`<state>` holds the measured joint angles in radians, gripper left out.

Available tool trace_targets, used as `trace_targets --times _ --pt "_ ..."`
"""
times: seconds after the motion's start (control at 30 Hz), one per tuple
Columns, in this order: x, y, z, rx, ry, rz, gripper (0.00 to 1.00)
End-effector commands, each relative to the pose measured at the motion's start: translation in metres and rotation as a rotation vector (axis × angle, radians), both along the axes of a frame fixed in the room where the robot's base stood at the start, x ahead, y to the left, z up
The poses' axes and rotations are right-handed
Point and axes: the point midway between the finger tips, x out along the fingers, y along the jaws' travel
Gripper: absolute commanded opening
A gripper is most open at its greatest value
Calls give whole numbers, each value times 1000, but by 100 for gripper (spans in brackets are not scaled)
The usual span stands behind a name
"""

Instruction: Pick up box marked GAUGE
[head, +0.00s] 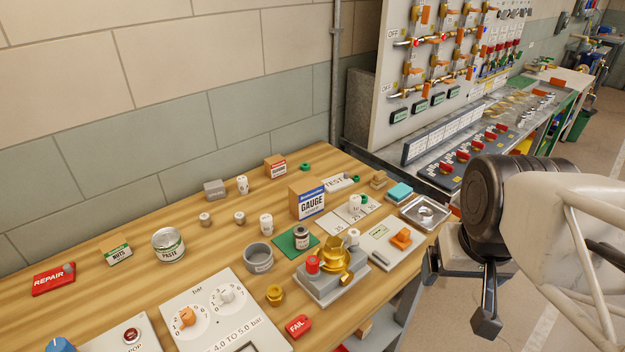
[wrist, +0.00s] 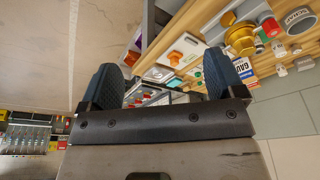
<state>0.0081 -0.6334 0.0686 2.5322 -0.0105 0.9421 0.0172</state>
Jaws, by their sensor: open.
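The box marked GAUGE (head: 307,199) stands upright on the wooden workbench, orange-brown with a blue and white label facing the camera. It also shows in the wrist view (wrist: 243,68), upside down and partly cut off by the right finger. My gripper (head: 458,300) is at the right of the head view, off the bench's right end and well apart from the box. In the wrist view my gripper (wrist: 160,88) shows two dark padded fingers spread wide, with nothing between them.
A brass valve on a grey block (head: 335,265) stands in front of the box. A white card (head: 345,218) with small parts and a metal tray (head: 425,213) lie to its right. A green mat (head: 284,241) with a small jar is at its front left. A wall (head: 150,130) runs behind.

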Motion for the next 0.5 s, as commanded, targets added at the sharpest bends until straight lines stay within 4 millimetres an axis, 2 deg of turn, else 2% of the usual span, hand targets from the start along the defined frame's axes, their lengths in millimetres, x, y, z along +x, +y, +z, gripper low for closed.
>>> trace_targets --times 0.27,0.5 --pt "2 1 1 1 1 -3 88" --pt "25 7 7 16 14 -43 88"
